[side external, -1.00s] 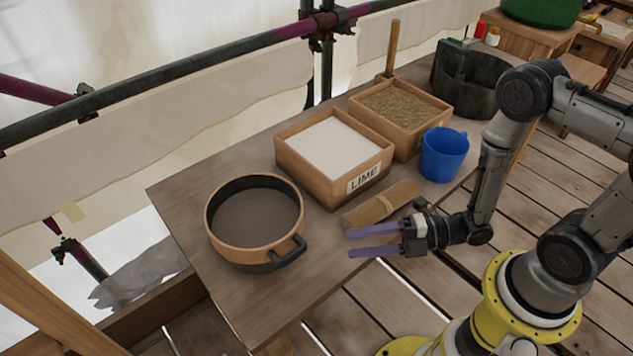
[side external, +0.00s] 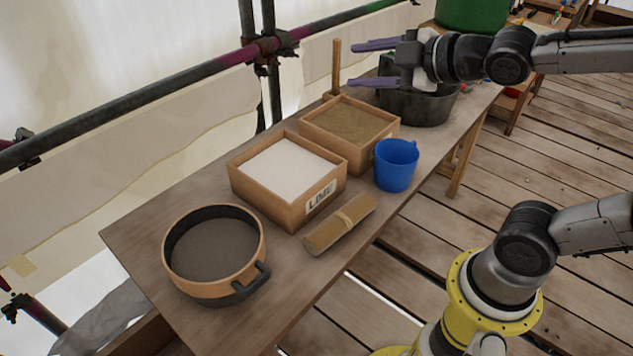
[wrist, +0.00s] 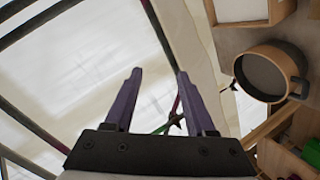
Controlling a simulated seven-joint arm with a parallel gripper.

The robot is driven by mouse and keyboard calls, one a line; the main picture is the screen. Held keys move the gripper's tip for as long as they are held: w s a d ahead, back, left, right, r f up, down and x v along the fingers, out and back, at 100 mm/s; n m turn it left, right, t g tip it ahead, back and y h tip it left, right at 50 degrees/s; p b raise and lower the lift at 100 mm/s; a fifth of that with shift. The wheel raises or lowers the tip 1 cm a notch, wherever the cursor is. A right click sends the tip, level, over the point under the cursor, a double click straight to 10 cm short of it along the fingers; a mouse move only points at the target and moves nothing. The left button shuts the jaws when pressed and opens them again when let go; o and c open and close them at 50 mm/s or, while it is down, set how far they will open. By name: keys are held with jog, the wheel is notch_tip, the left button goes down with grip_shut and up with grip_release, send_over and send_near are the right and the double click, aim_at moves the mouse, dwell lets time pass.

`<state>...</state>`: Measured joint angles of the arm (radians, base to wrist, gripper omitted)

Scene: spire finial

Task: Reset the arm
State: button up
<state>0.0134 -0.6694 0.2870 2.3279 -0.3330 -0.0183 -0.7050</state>
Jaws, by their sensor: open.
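My gripper (side external: 355,65) is open and empty, raised above the far end of the table, in front of and over the dark bucket in the side view. Its two purple fingers are spread apart and point left. In the wrist view my gripper (wrist: 159,74) also shows two separate fingers with nothing between them.
The wooden table (side external: 150,240) bears a round pan (side external: 212,252), the lime box (side external: 287,168), a box of sand-like material (side external: 350,122), a blue cup (side external: 397,165), a wrapped roll (side external: 340,225) and the dark bucket (side external: 425,108). A scaffold pole (side external: 130,95) runs behind.

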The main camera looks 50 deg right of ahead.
jog(key=s+f+m+g, duration=0.4)
jog(key=s+f+m, duration=0.1)
jog(key=s, duration=0.3)
jog(key=s+f+m+g, duration=0.4)
jog(key=s+f+m, duration=0.1)
jog(key=s, duration=0.3)
jog(key=shift+s+a+m, duration=0.15)
jog(key=shift+s+m, duration=0.2)
jog(key=shift+m, duration=0.55)
